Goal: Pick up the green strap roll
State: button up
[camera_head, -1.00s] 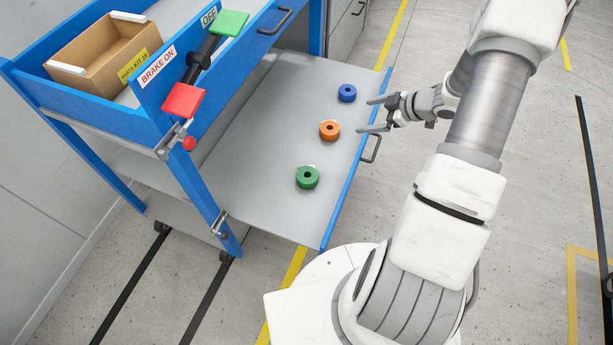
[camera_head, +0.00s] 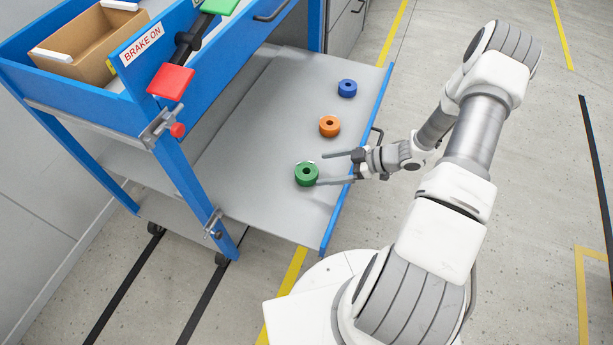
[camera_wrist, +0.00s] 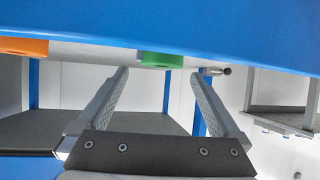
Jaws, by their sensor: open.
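The green strap roll (camera_head: 307,174) lies on the grey pull-out shelf (camera_head: 262,208) of the blue cart, nearest the front. My gripper (camera_head: 320,169) is open and empty, with its fingers pointing left over the shelf edge. In the head view its fingertips are close to the roll's right side; I cannot tell whether they touch it. In the wrist view the green roll (camera_wrist: 161,60) shows between and beyond the open fingers (camera_wrist: 160,82), its near part hidden behind the blue shelf edge.
An orange roll (camera_head: 329,126) and a blue roll (camera_head: 347,88) lie farther back on the shelf. The orange roll also shows in the wrist view (camera_wrist: 22,47). The shelf has a raised blue edge (camera_head: 352,172) and a handle. A red brake pedal (camera_head: 171,81) stands above at left.

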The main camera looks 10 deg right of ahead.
aim_at(311, 171)
jog(key=b+x, duration=0.2)
jog(key=x, duration=0.5)
jog(key=shift+s+a+f, duration=0.1)
jog(key=shift+a+f, duration=0.05)
jog(key=shift+c, duration=0.2)
jog(key=c, duration=1.2)
jog(key=shift+o, duration=0.2)
